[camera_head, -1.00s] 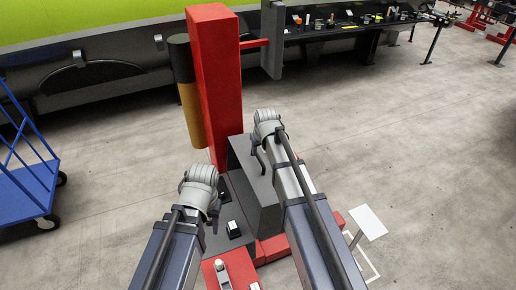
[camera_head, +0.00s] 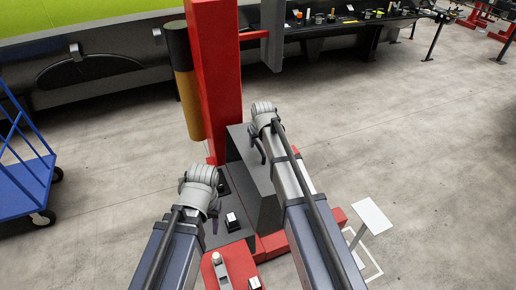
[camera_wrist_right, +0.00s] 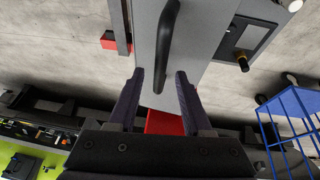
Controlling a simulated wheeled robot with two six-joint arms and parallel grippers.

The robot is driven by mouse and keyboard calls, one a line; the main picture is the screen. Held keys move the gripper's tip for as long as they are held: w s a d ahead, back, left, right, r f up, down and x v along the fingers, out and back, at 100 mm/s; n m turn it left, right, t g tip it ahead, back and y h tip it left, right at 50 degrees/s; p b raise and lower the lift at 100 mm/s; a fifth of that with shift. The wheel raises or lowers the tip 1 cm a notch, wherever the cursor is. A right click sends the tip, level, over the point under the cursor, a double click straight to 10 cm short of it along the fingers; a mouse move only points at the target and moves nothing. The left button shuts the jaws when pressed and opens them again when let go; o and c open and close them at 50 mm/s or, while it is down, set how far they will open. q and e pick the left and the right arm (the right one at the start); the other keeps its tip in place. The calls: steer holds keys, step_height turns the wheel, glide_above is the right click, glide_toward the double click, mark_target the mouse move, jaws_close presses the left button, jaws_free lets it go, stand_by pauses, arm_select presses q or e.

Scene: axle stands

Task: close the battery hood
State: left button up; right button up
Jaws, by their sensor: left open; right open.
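The battery hood (camera_head: 262,200) is a dark grey boxy cover standing raised beside the red post. In the right wrist view the hood (camera_wrist_right: 195,55) is a light grey panel with a curved black handle (camera_wrist_right: 163,45). My right gripper (camera_wrist_right: 158,92) is open there, its two dark fingers on either side of the handle's near end. I cannot tell whether they touch it. In the head view my right gripper (camera_head: 258,148) is mostly hidden by its wrist, over the hood. My left gripper (camera_head: 213,220) is left of the hood, mostly hidden behind its own wrist.
The red post (camera_head: 213,80) with a black and yellow cylinder (camera_head: 184,85) rises behind the hood. A red base (camera_head: 232,268) lies in front. A blue cart (camera_head: 25,185) stands at left, a workbench (camera_head: 340,25) at the back. Floor at right is mostly clear.

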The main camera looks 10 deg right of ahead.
steer(key=shift+w+f, duration=0.2)
steer(key=shift+f, duration=0.2)
jaws_close()
stand_by(1.2)
